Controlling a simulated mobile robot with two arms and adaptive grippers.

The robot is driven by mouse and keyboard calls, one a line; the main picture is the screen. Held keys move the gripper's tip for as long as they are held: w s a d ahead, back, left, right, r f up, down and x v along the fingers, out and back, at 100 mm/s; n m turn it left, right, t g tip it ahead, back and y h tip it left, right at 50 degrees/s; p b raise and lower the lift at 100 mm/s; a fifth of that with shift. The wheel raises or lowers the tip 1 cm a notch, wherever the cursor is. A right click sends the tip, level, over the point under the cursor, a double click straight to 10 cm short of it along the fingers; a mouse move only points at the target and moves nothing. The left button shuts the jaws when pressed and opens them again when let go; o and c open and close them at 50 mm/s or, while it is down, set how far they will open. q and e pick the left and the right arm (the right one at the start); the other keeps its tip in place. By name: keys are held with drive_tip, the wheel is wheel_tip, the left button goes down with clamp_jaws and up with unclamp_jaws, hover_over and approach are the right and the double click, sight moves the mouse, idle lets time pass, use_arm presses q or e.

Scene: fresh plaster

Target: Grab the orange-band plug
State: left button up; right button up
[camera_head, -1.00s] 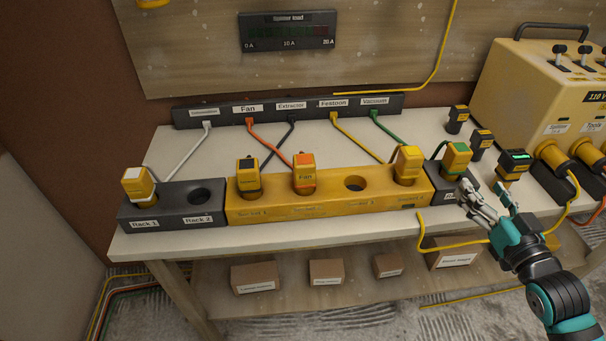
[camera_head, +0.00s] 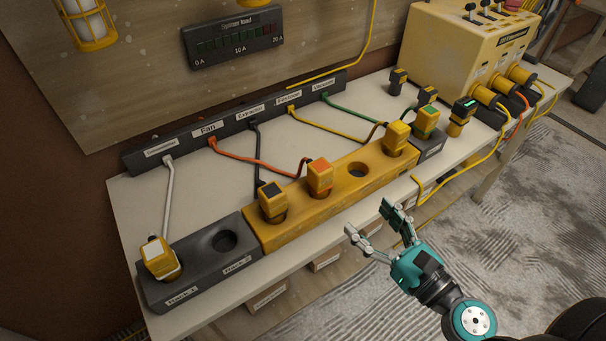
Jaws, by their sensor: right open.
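The orange-band plug (camera_head: 320,178) is a yellow plug with an orange top. It stands upright in a socket of the yellow block (camera_head: 345,188), with an orange cable running back from it to the Fan outlet. My right gripper (camera_head: 369,221) is open and empty. It is in front of the yellow block, to the right of the orange-band plug and nearer to me, apart from it. My left gripper is not in view.
A black-topped plug (camera_head: 272,201) stands just left of the orange one. A yellow-topped plug (camera_head: 396,136) and a green-topped plug (camera_head: 428,120) stand right, past an empty socket (camera_head: 358,170). A grey rack block (camera_head: 205,259) holds a white-topped plug (camera_head: 159,258). Cables cross behind.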

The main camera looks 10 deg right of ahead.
drive_tip(key=p, duration=0.3)
approach(327, 174)
drive_tip(key=w, duration=0.2)
drive_tip(key=p+x, duration=0.1)
drive_tip(key=x, duration=0.1)
drive_tip(key=p+x, duration=0.1)
drive_tip(key=x, duration=0.2)
drive_tip(key=shift+w+a, duration=0.1)
drive_tip(key=shift+a, duration=0.2)
drive_tip(key=p+x, duration=0.1)
drive_tip(key=x, duration=0.3)
drive_tip(key=shift+w+a, duration=0.15)
drive_tip(key=shift+w+a+p, duration=0.1)
drive_tip(key=shift+w+p, duration=0.2)
drive_tip(key=shift+w, duration=0.05)
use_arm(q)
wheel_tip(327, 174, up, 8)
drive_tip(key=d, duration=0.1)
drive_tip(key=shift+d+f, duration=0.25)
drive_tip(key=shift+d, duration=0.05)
use_arm(e)
drive_tip(key=shift+f, duration=0.1)
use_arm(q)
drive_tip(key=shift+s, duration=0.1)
use_arm(e)
drive_tip(key=shift+s, duration=0.1)
